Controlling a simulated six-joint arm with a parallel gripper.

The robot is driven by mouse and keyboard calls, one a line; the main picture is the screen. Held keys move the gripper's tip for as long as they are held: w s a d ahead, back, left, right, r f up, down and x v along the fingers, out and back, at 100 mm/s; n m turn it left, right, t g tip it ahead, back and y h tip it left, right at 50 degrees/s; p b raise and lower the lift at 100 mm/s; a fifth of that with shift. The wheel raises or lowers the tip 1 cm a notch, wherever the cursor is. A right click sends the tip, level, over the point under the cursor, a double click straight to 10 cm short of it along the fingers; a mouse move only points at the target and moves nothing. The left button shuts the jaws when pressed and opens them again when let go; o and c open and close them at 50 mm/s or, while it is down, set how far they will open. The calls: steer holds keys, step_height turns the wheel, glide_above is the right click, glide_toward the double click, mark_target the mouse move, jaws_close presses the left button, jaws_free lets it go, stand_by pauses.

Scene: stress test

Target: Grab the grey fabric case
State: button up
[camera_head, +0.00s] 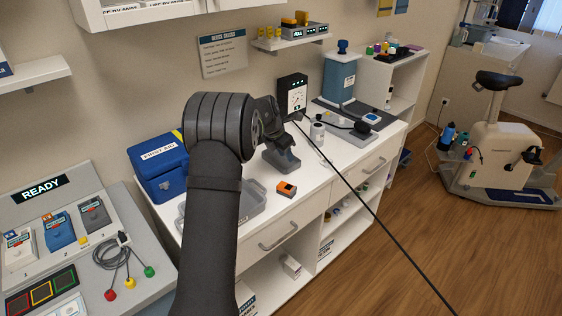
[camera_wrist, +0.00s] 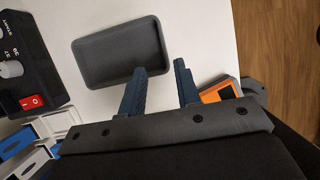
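A dark grey, rounded rectangular case (camera_wrist: 118,52), which looks like the grey fabric case, lies on the white counter in the wrist view. In the head view a dark grey shape (camera_head: 284,163) below my wrist appears to be it, partly hidden by my gripper. My gripper (camera_wrist: 160,86) is open, with two dark blue fingers apart and nothing held between them. The left finger overlaps the case's lower right corner in the wrist view; I cannot tell whether they touch. The right finger is clear of the case.
An orange device (camera_head: 286,188) sits close by on the counter (camera_head: 325,178). A black box with a dial (camera_head: 292,94) stands behind. A blue first aid box (camera_head: 160,167) and a grey tray (camera_head: 252,203) are to the left. A thin black rod (camera_head: 375,212) crosses the right side.

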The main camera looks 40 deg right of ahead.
mark_target(292, 163)
steer(key=shift+s+d+x, duration=0.15)
steer(key=shift+x, duration=1.5)
steer(key=shift+s+d+x, duration=0.15)
steer(key=shift+s+x, duration=0.05)
steer(key=shift+x, duration=1.45)
steer(key=shift+r, duration=0.15)
jaws_close()
